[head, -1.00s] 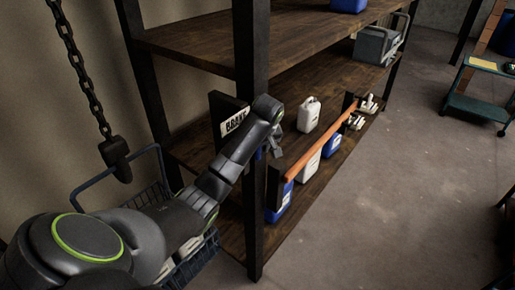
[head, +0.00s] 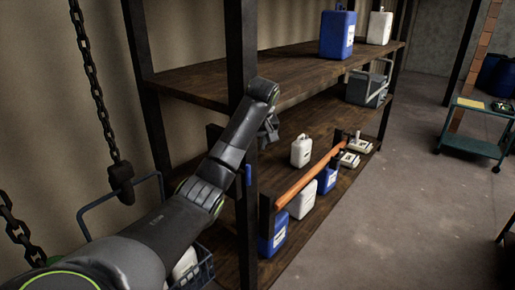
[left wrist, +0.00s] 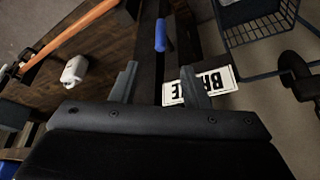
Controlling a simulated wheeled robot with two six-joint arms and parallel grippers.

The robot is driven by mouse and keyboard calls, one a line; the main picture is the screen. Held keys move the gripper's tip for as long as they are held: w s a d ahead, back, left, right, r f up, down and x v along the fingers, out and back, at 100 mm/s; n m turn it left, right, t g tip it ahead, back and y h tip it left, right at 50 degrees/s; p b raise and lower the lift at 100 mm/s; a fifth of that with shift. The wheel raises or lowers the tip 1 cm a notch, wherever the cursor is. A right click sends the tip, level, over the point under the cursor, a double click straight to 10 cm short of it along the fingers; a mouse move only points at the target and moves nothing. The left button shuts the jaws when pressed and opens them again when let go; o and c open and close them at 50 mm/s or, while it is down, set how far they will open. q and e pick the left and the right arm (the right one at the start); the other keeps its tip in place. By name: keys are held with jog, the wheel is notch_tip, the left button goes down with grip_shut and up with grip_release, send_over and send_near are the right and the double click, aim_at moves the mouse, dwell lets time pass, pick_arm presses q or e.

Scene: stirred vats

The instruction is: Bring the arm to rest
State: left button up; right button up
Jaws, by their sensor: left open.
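My left arm reaches up in front of the shelf post in the head view. My left gripper (head: 268,130) hangs at its end, open and empty, just right of the post and above the lower shelf. In the left wrist view, the two fingers (left wrist: 157,82) stand apart with nothing held between them. A blue-gripped lever (head: 248,175) shows beside the post. Its blue grip (left wrist: 160,35) lies beyond the fingers in the wrist view, apart from them. The BRAKE sign (left wrist: 212,82) is partly behind one finger there; my arm hides it in the head view. My right gripper is not seen.
The shelf rack (head: 190,82) stands close to my arm. An orange rail (head: 308,176) runs along its lower front, near a white jug (head: 301,151) and blue containers. A chain hook (head: 121,178) hangs at left, above a wire basket (head: 205,268).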

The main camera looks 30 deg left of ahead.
pick_arm(q)
jog(key=shift+a+r, duration=0.15)
jog(key=shift+r, duration=0.15)
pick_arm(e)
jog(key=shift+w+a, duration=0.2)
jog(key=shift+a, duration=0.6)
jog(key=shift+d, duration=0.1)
